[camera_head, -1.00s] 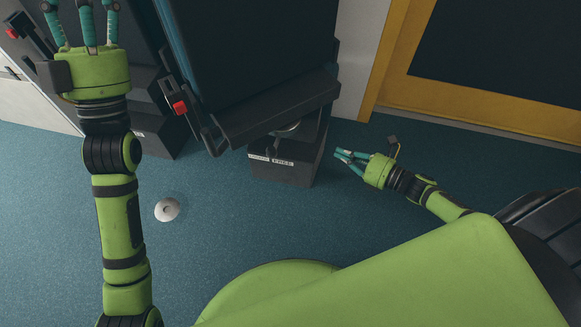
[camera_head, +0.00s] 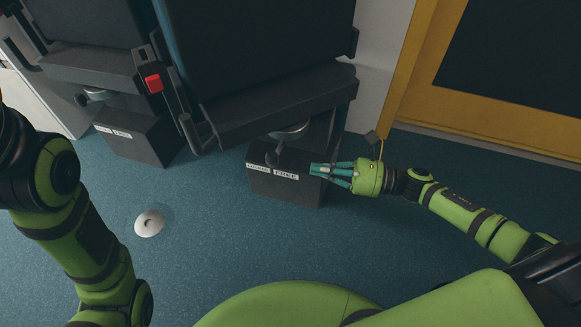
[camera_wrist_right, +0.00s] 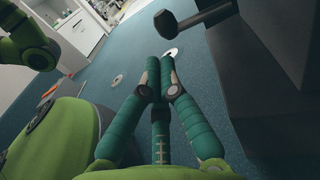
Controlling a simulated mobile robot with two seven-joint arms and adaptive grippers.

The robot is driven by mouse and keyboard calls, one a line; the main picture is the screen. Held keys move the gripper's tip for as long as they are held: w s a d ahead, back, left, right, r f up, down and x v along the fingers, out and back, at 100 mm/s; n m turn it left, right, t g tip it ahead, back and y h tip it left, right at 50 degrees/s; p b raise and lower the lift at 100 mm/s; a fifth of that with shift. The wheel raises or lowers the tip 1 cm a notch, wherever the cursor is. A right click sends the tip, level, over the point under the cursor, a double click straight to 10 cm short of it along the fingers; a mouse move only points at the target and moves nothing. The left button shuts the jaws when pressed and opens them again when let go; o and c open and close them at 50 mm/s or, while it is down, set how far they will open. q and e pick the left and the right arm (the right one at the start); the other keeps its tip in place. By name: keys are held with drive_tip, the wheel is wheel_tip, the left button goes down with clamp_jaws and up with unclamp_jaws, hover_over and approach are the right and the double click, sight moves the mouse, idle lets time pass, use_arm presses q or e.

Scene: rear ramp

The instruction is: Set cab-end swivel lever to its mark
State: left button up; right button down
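A dark swivel lever (camera_head: 272,157) with a blunt knob sticks out below the right-hand seat, under a metal disc. In the head view its knob hangs just above the gap between two white labels on the pedestal (camera_head: 262,188). One label reads FREE (camera_head: 286,176); the other is too small to read surely. In the right wrist view the lever (camera_wrist_right: 192,20) stands ahead, above the fingertips. My right gripper (camera_head: 318,170) is right of the lever, apart from it, by the pedestal. Its teal fingers (camera_wrist_right: 160,70) converge, tips together, holding nothing. My left gripper is out of view.
A second seat pedestal (camera_head: 140,140) with similar labels stands at the left. A red buckle (camera_head: 153,83) hangs by the seat. A white disc (camera_head: 149,223) lies on the open blue floor. A yellow-framed door (camera_head: 420,105) is at the right.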

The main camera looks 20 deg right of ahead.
sight(276, 162)
drive_tip(key=b+x, duration=0.2)
drive_tip(key=x, duration=0.4)
drive_tip(key=shift+f, duration=0.15)
drive_tip(key=shift+w+a, duration=0.3)
drive_tip(key=shift+a, duration=0.2)
drive_tip(key=shift+a, duration=0.1)
